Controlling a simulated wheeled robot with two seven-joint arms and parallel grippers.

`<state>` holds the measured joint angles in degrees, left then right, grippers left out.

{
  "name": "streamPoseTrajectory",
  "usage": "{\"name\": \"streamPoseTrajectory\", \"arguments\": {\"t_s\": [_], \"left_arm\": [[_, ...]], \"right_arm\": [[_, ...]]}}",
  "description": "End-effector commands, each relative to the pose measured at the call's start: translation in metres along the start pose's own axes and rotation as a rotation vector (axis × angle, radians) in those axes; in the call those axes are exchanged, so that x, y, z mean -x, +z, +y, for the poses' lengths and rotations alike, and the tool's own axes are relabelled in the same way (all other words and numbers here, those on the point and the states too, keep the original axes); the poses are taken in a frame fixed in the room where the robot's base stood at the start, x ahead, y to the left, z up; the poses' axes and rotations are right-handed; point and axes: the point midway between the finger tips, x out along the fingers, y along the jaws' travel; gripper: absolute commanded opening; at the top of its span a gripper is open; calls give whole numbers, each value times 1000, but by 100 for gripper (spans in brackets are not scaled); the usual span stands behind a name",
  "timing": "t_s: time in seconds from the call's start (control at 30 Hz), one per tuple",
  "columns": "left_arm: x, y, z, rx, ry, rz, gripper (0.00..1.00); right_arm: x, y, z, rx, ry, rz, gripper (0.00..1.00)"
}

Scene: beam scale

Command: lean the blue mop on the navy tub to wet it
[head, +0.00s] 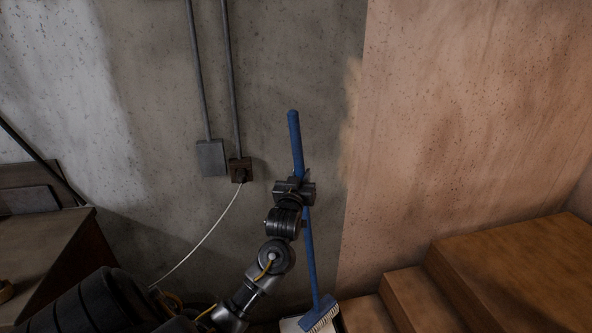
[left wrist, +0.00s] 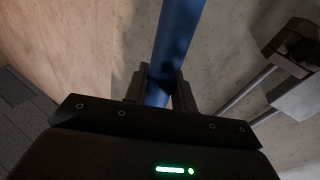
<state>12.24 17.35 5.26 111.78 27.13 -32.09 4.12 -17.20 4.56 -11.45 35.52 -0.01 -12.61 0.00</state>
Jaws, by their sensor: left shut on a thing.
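The blue mop (head: 310,250) stands nearly upright in the head view, its handle top leaning slightly left and its blue-and-white head at the bottom edge. My left gripper (head: 294,187) is shut on the handle at about its upper third. In the left wrist view the blue handle (left wrist: 178,45) runs between the two dark fingers of my left gripper (left wrist: 160,85). A pale object (head: 290,325) shows beside the mop head; I cannot tell what it is. I cannot make out a navy tub in either view. My right gripper is not in view.
Wooden steps (head: 500,270) rise at the lower right, close to the mop head. A wooden desk (head: 50,245) stands at the left. A grey wall box (head: 211,158) and a socket (head: 240,170) with a white cable (head: 212,232) are on the wall behind.

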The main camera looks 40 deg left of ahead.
Motion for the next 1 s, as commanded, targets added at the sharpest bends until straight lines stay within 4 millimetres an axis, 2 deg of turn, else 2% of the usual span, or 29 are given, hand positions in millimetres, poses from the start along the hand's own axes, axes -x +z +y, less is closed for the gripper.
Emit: {"name": "streamPoseTrajectory", "arguments": {"t_s": [0.1, 0.2, 0.57, 1.0], "left_arm": [[-10, -1, -13, 13, -16, 19, 0], [-14, 1, -18, 22, -17, 31, 0], [-14, 6, -18, 30, -12, 41, 0], [-9, 43, -21, 30, -11, 41, 0]], "right_arm": [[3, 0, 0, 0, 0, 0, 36], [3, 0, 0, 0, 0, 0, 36], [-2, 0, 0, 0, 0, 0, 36], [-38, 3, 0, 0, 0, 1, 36]]}}
